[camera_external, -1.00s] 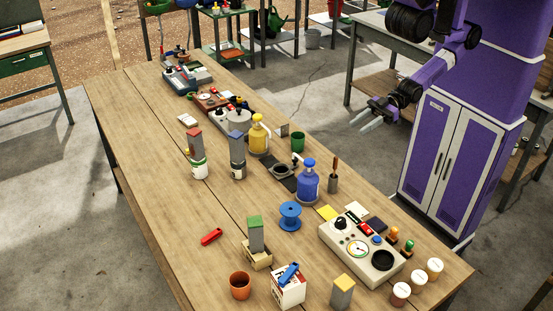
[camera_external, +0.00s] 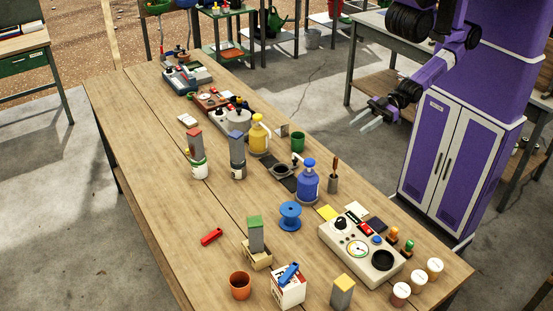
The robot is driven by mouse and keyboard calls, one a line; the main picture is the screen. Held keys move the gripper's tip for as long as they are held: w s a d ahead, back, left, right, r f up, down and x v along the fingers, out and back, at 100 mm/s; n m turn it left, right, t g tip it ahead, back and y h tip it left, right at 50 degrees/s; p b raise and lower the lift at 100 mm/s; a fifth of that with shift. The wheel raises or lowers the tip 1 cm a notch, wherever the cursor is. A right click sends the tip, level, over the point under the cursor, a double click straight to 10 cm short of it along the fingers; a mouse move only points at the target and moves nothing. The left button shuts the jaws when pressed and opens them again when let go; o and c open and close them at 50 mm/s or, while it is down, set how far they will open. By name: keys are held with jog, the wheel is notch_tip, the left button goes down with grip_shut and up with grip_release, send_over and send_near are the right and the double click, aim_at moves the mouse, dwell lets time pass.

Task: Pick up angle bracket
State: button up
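A small grey metal piece (camera_external: 283,131) stands on the wooden table between the yellow pump bottle and the green cup. It looks like the angle bracket, but it is too small to be sure. My gripper (camera_external: 369,114) hangs in the air beyond the table's right edge, in front of my purple body. Its two fingers point left and are apart, with nothing between them. It is to the right of the grey piece and clear of it.
The yellow pump bottle (camera_external: 259,137), green cup (camera_external: 298,141) and blue pump bottle (camera_external: 308,183) stand near the grey piece. A control box (camera_external: 340,250) sits at the near right. The table's left side (camera_external: 140,130) is mostly bare.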

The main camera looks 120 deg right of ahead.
jog(key=s+d+f+g+b, duration=0.1)
jog(key=s+d+f+b, duration=0.1)
jog(key=d+f, duration=0.7)
jog(key=shift+g, duration=0.3)
jog(key=d+f+b, duration=0.1)
jog(key=d+f, duration=0.1)
jog(key=d, duration=0.3)
jog(key=w+d+f+b, duration=0.1)
jog(key=d+f, duration=0.2)
jog(key=d, duration=0.3)
jog(key=w+d+f+b, duration=0.1)
jog(key=d+f, duration=0.1)
jog(key=d, duration=0.4)
jog(key=shift+f, duration=0.4)
jog(key=h, duration=0.1)
send_near(279, 138)
jog(key=shift+w+d+r+m+b, duration=0.2)
jog(key=shift+w+r+m+b, duration=0.15)
jog(key=shift+w+r, duration=0.55)
jog(key=shift+x, duration=1.1)
jog(key=shift+a+p+x, duration=0.2)
jog(key=shift+p+x, duration=0.6)
jog(key=shift+x, duration=2.2)
grip_shut()
